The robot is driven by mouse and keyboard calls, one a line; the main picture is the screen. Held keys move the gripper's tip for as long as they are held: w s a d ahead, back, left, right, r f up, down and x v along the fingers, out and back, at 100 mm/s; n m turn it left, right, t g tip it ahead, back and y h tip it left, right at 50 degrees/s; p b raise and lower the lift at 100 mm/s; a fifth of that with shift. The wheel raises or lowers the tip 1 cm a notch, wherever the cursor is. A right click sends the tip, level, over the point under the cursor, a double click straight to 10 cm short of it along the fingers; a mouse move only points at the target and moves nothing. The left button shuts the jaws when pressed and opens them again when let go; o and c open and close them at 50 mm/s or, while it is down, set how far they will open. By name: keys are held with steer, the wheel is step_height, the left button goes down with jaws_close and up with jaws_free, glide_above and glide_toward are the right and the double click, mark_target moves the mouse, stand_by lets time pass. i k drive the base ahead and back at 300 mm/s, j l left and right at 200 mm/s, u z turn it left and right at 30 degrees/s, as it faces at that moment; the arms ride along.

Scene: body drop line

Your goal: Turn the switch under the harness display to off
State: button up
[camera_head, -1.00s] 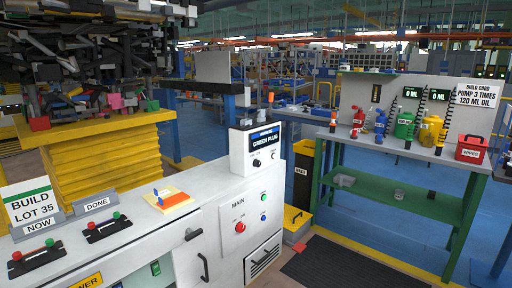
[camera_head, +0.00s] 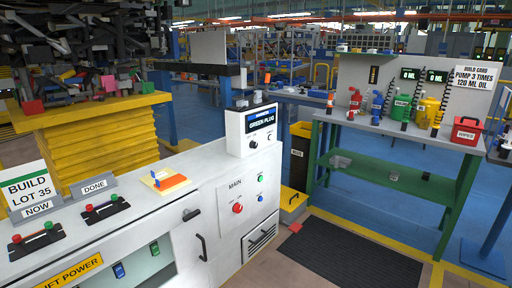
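The harness display (camera_head: 262,121) is a dark screen reading "GREEN PLUG" on the front of a white box (camera_head: 236,132), which stands at the right end of the white counter. A blue label sits above the screen. Under the screen is a small dark round switch (camera_head: 253,145); its pointing direction is too small to tell. A small light or button sits to its right. My gripper is not in view.
Below the box, the cabinet front has a MAIN panel (camera_head: 235,184) with a red knob (camera_head: 238,208). The white counter (camera_head: 150,207) holds several controls and signs. A dark mat (camera_head: 335,254) lies on the floor at right, beside a green-legged bench (camera_head: 390,185).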

mark_target(254, 145)
steer(key=i+l+u, duration=0.3)
steer(key=i+u, duration=0.2)
steer(key=i, duration=0.35)
steer(key=i+l+u, duration=0.45)
steer(key=i+l, duration=0.15)
steer(key=i, duration=0.2)
steer(key=i+l+u, duration=0.5)
steer(key=i+l, duration=0.15)
steer(key=l, duration=0.2)
